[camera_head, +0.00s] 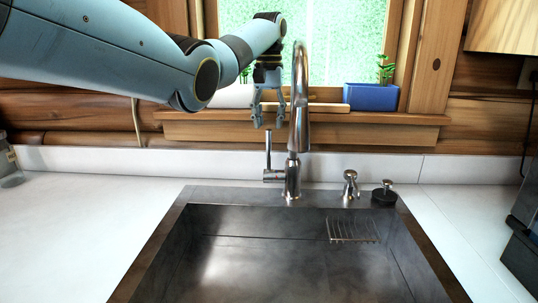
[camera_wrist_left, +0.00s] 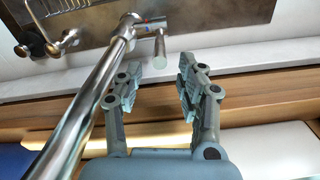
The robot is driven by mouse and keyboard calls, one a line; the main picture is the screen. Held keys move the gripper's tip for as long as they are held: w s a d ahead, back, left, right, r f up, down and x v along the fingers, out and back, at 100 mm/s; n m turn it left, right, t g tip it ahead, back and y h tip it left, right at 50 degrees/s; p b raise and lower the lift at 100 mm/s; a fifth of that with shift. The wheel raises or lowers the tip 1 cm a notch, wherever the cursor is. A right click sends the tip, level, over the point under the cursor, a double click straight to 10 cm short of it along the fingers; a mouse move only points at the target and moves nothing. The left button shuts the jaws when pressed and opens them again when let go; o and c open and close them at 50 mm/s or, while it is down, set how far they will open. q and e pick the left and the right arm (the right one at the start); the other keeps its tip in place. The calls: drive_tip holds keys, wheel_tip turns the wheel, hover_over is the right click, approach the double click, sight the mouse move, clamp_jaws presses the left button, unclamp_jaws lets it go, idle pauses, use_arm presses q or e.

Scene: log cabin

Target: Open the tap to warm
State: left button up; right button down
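The chrome tap (camera_head: 299,110) stands upright behind the sink (camera_head: 195,222), with its tall spout curving over. Its lever handle (camera_head: 268,150) sticks up on the left of the tap body. My left gripper (camera_head: 268,122) points down just above the lever, left of the spout. Its two fingers are apart with nothing between them. In the left wrist view, the open fingers of the left gripper (camera_wrist_left: 161,66) sit on either side of the lever's line. The lever (camera_wrist_left: 160,47) is beyond the fingertips, not touched. No water shows. My right gripper is not in view.
A soap dispenser (camera_head: 350,186) and a black-based knob (camera_head: 384,194) stand right of the tap. A wire rack (camera_head: 352,230) is in the sink. A blue planter (camera_head: 371,97) sits on the window sill (camera_head: 390,118) behind. The white counter (camera_head: 75,215) left of the sink is mostly clear.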

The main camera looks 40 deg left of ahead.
use_arm(q)
hover_over(269, 169)
drive_tip(key=f, duration=0.9)
drive_tip(key=shift+w+a+f, duration=0.1)
drive_tip(key=shift+w+a, duration=0.15)
drive_tip(key=shift+a, duration=0.05)
clamp_jaws()
